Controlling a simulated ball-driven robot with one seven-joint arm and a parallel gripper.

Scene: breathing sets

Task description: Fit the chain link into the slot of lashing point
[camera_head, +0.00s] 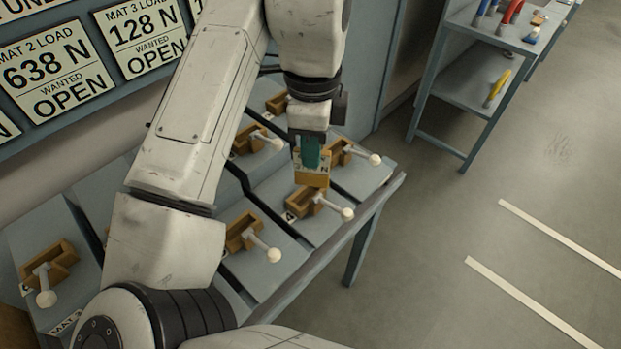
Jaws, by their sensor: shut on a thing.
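My gripper (312,165) points down over the sloped grey bench, its teal fingers shut on a small yellow-orange block (313,178) with a pale marked top. The block is just above or at a brown slotted bracket (300,203) with a white ball-ended lever (347,214); I cannot tell whether they touch. No chain link or lashing point can be made out by shape. The fingertips' contact with the block is partly hidden.
Similar brown brackets with levers sit around it: one at right (340,150), one at lower left (240,233), one at far left (48,262). Load signs (60,70) hang behind, reading OPEN. A tool table (505,30) stands at upper right. Floor at right is clear.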

